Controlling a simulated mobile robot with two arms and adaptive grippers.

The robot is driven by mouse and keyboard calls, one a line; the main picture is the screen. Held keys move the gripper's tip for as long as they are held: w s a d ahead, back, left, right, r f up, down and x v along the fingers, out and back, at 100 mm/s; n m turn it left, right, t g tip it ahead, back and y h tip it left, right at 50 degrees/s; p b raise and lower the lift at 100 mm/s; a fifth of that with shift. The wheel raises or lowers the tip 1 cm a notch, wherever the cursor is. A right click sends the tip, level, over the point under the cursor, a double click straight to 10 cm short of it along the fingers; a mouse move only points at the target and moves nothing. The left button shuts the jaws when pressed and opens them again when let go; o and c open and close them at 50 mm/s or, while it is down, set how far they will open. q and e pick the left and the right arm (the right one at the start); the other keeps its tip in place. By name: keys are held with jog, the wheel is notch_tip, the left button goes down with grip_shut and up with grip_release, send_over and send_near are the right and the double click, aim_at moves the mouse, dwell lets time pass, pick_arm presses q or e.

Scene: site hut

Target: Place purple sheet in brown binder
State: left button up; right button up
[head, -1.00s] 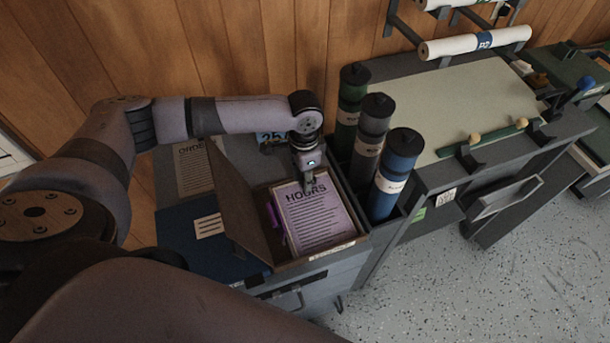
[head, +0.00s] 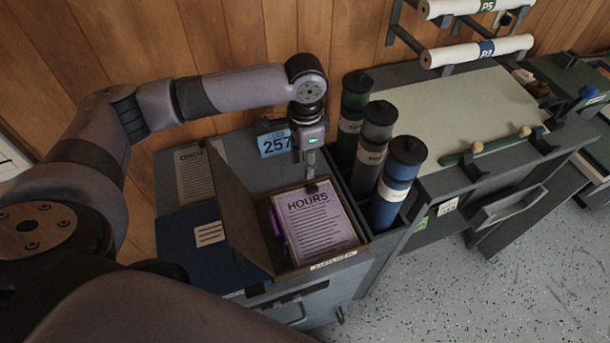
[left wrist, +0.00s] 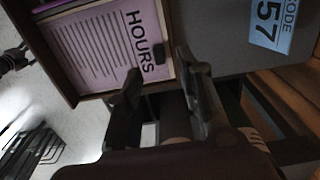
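The purple sheet (head: 318,222), headed HOURS, lies flat inside the open brown binder (head: 256,222), whose cover stands raised on the left. A small dark clip (left wrist: 160,54) sits at the sheet's heading edge. The sheet (left wrist: 100,45) and the binder's rim (left wrist: 50,72) also show in the left wrist view. My left gripper (head: 309,172) is over the binder's far edge, above the sheet's heading, and points down. In the left wrist view its fingers (left wrist: 157,64) are apart with nothing between them. My right gripper is not in view.
A blue binder (head: 195,240) and an ORDER sheet (head: 194,175) lie left of the brown binder. Green, grey and blue tubes (head: 396,185) stand close on the right. A drawing table (head: 455,110) is beyond them.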

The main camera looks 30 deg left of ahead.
pick_arm(q)
jog(key=shift+r, duration=2.05)
